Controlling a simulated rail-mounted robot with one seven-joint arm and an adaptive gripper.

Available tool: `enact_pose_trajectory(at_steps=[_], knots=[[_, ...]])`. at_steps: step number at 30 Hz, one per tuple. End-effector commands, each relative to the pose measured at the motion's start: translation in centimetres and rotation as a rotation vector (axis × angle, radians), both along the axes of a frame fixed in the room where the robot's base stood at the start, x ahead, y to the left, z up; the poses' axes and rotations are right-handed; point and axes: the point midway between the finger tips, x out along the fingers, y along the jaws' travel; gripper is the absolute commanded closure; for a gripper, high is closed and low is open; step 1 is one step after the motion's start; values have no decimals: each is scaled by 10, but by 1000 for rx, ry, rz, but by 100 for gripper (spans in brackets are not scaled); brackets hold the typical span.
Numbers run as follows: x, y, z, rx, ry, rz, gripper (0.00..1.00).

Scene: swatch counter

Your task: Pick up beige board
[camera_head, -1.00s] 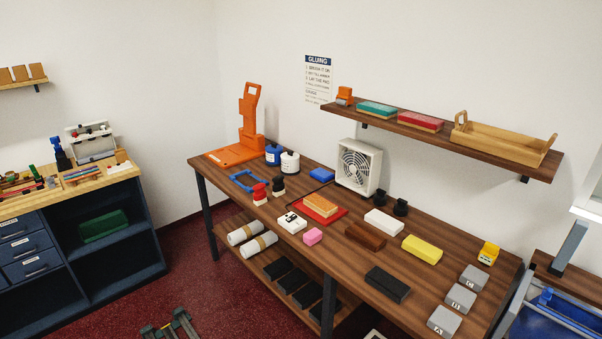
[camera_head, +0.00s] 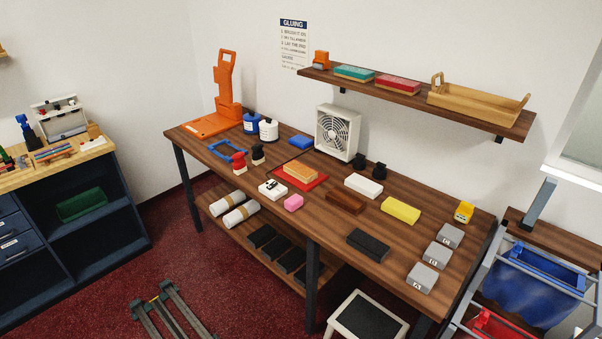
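No thing in view is plainly marked as the beige board. The closest in colour is a tan-topped block with orange edges (camera_head: 300,172), lying flat on a red mat (camera_head: 314,184) in the middle of the brown workbench (camera_head: 330,228). An off-white block (camera_head: 363,186) lies to its right, and a yellow block (camera_head: 400,210) farther right. My gripper is not in view.
A fan (camera_head: 337,133) stands behind. A step stool (camera_head: 366,316) stands on the floor before the bench.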

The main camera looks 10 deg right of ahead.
Motion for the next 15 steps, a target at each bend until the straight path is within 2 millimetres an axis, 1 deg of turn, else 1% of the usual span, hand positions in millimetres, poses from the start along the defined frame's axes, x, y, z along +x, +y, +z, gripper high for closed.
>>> enact_pose_trajectory(at_steps=[8,9,11,15], knots=[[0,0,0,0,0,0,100],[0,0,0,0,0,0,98],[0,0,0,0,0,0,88],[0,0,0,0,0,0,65]])
